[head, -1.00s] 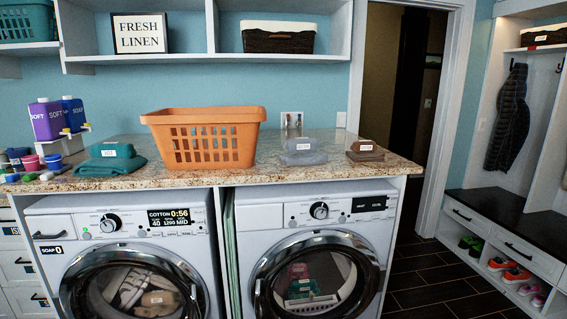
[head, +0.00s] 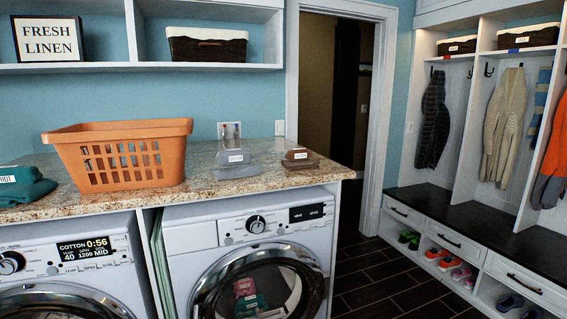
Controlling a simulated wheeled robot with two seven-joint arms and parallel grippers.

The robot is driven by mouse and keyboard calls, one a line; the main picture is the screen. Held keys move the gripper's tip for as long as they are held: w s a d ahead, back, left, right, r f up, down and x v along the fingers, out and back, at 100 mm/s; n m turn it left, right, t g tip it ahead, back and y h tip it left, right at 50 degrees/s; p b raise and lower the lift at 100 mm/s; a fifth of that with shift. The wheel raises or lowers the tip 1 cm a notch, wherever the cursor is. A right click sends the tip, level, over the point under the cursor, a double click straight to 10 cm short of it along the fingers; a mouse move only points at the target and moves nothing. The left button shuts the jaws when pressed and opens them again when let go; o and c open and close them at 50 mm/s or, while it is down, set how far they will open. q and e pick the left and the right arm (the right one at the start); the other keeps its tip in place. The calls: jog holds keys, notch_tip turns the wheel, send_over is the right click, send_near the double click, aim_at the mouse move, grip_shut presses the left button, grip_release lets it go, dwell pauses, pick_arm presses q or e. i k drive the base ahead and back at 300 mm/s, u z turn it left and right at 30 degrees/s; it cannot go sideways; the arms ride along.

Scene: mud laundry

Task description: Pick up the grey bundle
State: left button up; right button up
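The grey bundle (head: 234,161) sits on the granite counter (head: 215,187), above the right-hand washing machine. It is a rounded grey bundle with a white label, resting on or against a flatter grey cloth (head: 236,173). It stands between the orange basket and a brown bundle (head: 298,155). Nothing covers it in the head view. Neither of my grippers shows in this view.
An orange laundry basket (head: 120,160) stands left of the grey bundle. A teal bundle (head: 20,183) lies at the far left. The counter ends just right of the brown bundle. A bench (head: 480,220) with cubbies stands at right, with dark tiled floor (head: 370,275) before it.

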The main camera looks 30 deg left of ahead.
aim_at(229, 157)
jog(key=z, duration=0.45)
jog(key=i, duration=2.35)
jog(key=u, duration=0.5)
